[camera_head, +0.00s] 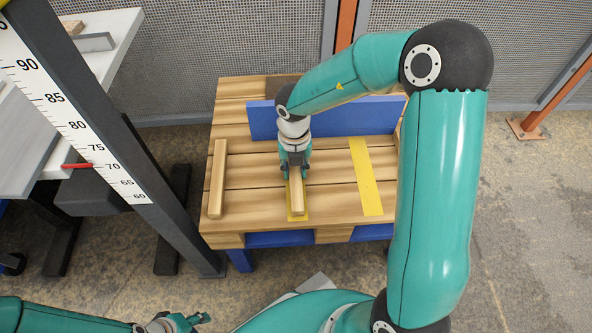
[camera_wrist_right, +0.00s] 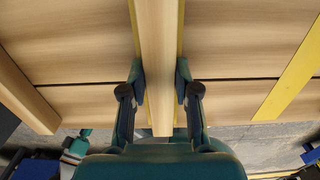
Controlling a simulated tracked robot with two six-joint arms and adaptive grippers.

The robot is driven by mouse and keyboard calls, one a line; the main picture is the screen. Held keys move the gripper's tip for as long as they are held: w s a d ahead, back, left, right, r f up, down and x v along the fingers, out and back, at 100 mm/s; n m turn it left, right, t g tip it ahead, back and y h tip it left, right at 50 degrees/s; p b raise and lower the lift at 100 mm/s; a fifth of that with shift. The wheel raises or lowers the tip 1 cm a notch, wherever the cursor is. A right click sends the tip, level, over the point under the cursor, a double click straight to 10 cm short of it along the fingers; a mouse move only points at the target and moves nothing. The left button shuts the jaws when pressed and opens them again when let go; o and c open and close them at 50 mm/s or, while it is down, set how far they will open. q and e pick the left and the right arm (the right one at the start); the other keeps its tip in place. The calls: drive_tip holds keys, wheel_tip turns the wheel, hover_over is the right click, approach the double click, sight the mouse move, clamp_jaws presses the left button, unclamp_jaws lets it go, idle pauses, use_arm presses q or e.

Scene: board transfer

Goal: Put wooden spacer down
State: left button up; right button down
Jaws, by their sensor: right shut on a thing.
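The wooden spacer (camera_head: 297,198) is a pale bar lying lengthwise along a yellow strip (camera_head: 304,217) in the middle of the wooden pallet table. My right gripper (camera_head: 295,176) points down and is shut on it, with a finger on each side of the bar in the right wrist view (camera_wrist_right: 160,70). The spacer is on the strip or just above it; I cannot tell which. Yellow shows along both its sides. My left gripper (camera_head: 188,321) is low at the bottom left of the head view, away from the table, and its opening is unclear.
Another wooden bar (camera_head: 217,180) lies at the table's left side. A second, bare yellow strip (camera_head: 366,177) is to the right. A blue upright board (camera_head: 350,118) stands along the back. The planks between bars and strips are clear. A white bench (camera_head: 105,50) is at the left.

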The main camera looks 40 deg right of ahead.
drive_tip(key=c, duration=0.9)
unclamp_jaws()
drive_tip(key=shift+o, duration=0.2)
wheel_tip(320, 180, up, 12)
drive_tip(key=p, duration=0.5)
drive_tip(key=shift+p, duration=0.4)
drive_tip(key=shift+r, duration=0.15)
